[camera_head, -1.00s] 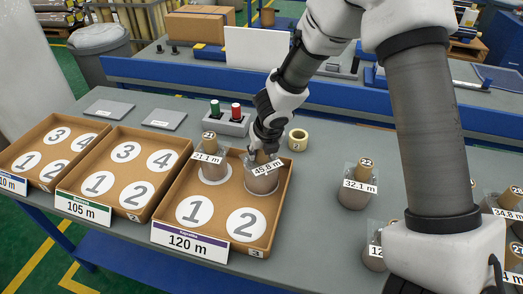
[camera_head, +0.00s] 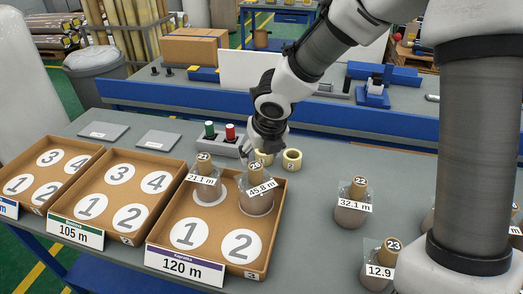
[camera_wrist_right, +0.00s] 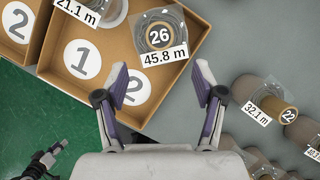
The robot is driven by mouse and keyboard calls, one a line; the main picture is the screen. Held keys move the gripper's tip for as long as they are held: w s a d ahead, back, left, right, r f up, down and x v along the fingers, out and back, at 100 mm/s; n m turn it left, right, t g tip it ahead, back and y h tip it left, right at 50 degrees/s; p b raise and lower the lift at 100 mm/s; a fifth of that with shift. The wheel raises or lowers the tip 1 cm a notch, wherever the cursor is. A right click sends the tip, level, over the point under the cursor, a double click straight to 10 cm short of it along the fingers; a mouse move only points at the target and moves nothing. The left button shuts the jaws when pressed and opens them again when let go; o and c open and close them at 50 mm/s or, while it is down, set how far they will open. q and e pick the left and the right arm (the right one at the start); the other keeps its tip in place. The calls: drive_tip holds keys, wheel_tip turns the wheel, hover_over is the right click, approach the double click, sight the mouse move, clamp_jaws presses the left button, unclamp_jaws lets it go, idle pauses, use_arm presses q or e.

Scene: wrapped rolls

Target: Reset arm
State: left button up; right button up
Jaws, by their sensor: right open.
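My right gripper (camera_head: 258,150) is above the far side of the 120 m tray (camera_head: 262,256). In the right wrist view the right gripper (camera_wrist_right: 162,76) is open, with nothing between its fingers. Roll 26, labelled 45.8 m (camera_head: 256,202), stands upright in the tray's far right place and also shows in the wrist view (camera_wrist_right: 160,38), ahead of the fingertips and apart from them. A roll labelled 21.1 m (camera_head: 206,185) stands in the far left place. Places 1 and 2 are empty. My left gripper is not in view.
The 105 m tray (camera_head: 120,238) and another tray (camera_head: 48,172) to its left hold no rolls. Roll 22, labelled 32.1 m (camera_head: 351,212), and roll 23 (camera_head: 376,268) stand on the table at right.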

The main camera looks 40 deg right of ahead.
drive_tip(key=shift+s+a+r, duration=0.1)
drive_tip(key=shift+s+r, duration=0.1)
drive_tip(key=shift+r, duration=0.4)
